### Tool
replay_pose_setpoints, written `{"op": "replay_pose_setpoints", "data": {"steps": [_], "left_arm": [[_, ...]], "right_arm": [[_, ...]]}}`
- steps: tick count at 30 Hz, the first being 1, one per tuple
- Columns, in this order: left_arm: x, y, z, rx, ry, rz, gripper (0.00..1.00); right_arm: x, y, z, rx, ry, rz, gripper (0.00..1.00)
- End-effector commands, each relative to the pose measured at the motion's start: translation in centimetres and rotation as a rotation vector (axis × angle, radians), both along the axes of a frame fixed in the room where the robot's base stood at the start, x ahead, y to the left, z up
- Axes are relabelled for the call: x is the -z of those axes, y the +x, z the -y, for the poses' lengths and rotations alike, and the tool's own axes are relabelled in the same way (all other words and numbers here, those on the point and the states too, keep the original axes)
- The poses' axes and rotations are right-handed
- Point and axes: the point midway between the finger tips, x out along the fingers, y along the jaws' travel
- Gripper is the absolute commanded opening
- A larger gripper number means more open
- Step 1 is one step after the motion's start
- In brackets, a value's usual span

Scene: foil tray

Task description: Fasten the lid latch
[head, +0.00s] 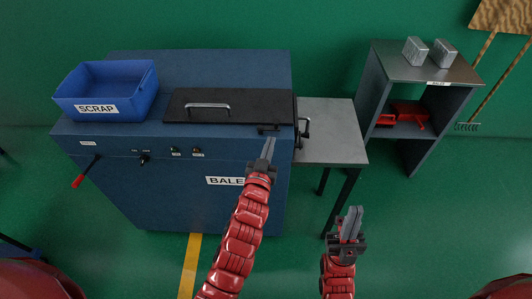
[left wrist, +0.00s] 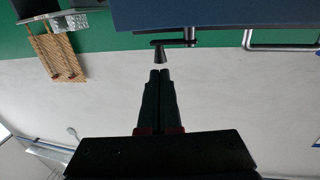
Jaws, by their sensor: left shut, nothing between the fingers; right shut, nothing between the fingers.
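The lid (head: 262,104) is a flat black panel lying closed on the blue baler (head: 190,170), with a silver handle (head: 208,106). The latch (head: 269,127) is a small black piece at the lid's front right edge. In the left wrist view a black bar with a tapered knob (left wrist: 160,55), seemingly the latch, is just beyond my fingertips. My left gripper (head: 269,141) is shut and empty, its tips just in front of the latch; contact cannot be told. It also shows in the left wrist view (left wrist: 160,73). My right gripper (head: 353,212) is shut and empty, low at the right, away from the baler.
A blue scrap bin (head: 143,98) stands on the baler's left. A crank (head: 304,128) is right of the latch, beside a grey side table (head: 340,150). A shelf (head: 448,72) with two metal blocks stands further right. Open green floor lies in front.

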Motion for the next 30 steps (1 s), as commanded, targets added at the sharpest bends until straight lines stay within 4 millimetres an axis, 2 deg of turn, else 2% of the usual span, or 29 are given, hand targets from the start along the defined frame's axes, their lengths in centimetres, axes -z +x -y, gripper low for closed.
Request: {"op": "replay_pose_setpoints", "data": {"steps": [3, 10, 25, 30], "left_arm": [[-0.4, 2.1, 0.4, -0.001, -0.001, -0.001, 0.00], [-0.1, 4.5, 0.8, -0.002, -0.001, -0.002, 0.00], [0.1, 5.2, 1.1, 0.001, 0.000, 0.000, 0.00], [0.4, 5.2, 1.1, -0.006, -0.001, -0.001, 0.00]], "right_arm": [[-1.0, 0.0, 0.0, 0.000, 0.000, 0.000, 0.00], [-1.8, 0.0, 0.0, 0.000, 0.000, 0.000, 0.00], [-1.9, 0.0, 0.0, 0.000, 0.000, 0.000, 0.00], [-1.0, 0.0, 0.0, 0.000, 0.000, 0.000, 0.00]]}}
